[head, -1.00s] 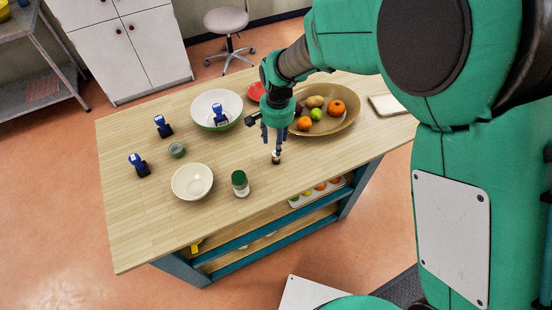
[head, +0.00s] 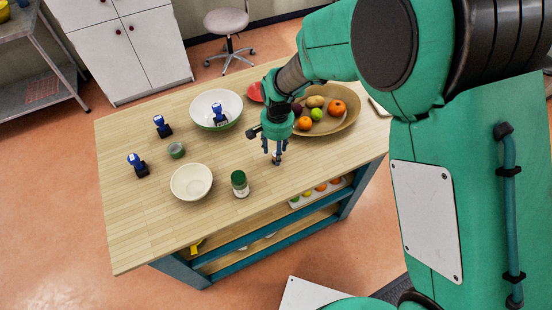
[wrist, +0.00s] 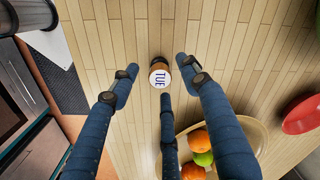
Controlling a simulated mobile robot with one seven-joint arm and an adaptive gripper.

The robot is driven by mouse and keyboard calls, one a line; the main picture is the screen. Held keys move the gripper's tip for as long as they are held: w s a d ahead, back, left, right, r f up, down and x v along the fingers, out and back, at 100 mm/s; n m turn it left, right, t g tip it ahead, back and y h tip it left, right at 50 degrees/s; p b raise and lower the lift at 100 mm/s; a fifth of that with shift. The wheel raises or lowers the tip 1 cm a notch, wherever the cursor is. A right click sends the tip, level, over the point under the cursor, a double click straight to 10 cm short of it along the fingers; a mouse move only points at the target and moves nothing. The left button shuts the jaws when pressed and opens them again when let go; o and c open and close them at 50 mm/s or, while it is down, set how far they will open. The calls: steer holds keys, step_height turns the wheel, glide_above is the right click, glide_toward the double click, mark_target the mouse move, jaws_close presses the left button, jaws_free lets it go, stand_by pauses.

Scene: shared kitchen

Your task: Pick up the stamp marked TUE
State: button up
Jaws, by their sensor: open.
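The stamp marked TUE (wrist: 159,77) shows in the wrist view as a small brown piece with a round white top and blue letters. It stands on the wooden table, between the fingertips of my gripper as seen from above. My gripper (head: 275,153) has blue fingers, spread open and pointing down. In the head view the fingers hide most of this stamp (head: 274,155). I cannot tell whether any finger touches it.
A tan fruit bowl (head: 345,124) lies close by on the right. A green-lidded jar (head: 240,184), a small cream bowl (head: 191,182) and a larger white bowl (head: 229,100) are to the left. Blue-handled stamps (head: 162,126) stand farther left. The front left table is clear.

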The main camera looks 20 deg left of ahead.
steer(key=shift+f, duration=1.65)
steer(key=shift+c, duration=0.5)
jaws_close()
